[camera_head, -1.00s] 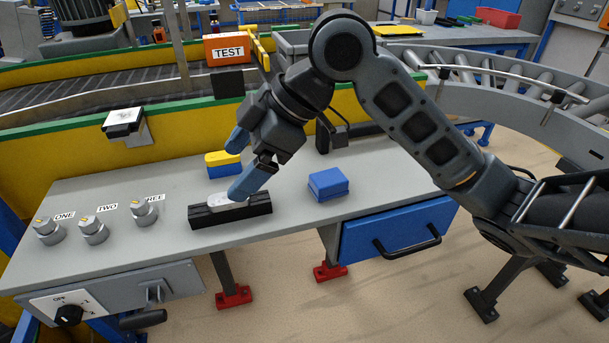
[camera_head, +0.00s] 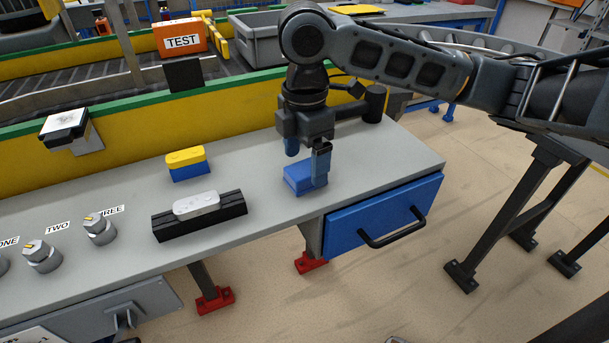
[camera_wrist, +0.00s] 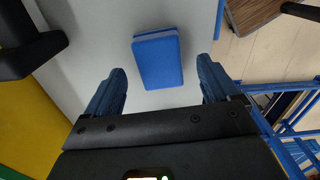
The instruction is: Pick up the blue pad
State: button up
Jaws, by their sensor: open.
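The blue pad (camera_head: 299,183) lies flat on the grey table near its right end, partly hidden by my gripper's finger in the head view. In the wrist view the blue pad (camera_wrist: 159,60) is a rectangular block beyond my fingertips, between their lines. My gripper (camera_head: 307,160) points down over the pad and is open. In the wrist view my gripper (camera_wrist: 164,80) has its two blue fingers apart with nothing between the tips.
A black holder (camera_head: 170,229) with a white object (camera_head: 196,205) stands left of the pad. A yellow-and-blue block (camera_head: 187,168) sits behind it. Knobs (camera_head: 99,228) line the table's left. The conveyor's yellow side wall (camera_head: 230,123) runs along the back.

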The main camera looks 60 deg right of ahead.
aim_at(305, 168)
jog(key=shift+f, duration=1.55)
jog(key=c, duration=1)
jog(key=shift+c, duration=0.2)
jog(key=shift+r, duration=0.1)
jog(key=shift+r, duration=0.45)
jog(key=r, duration=0.3)
jog(key=shift+s+d+r, duration=0.2)
jog(key=shift+s+r, duration=0.05)
jog(key=s+d+r, duration=0.5)
jog(key=s+r, duration=0.1)
jog(key=s, duration=0.3)
jog(key=shift+s+d+r+p, duration=0.25)
jog(key=shift+d+p, duration=0.15)
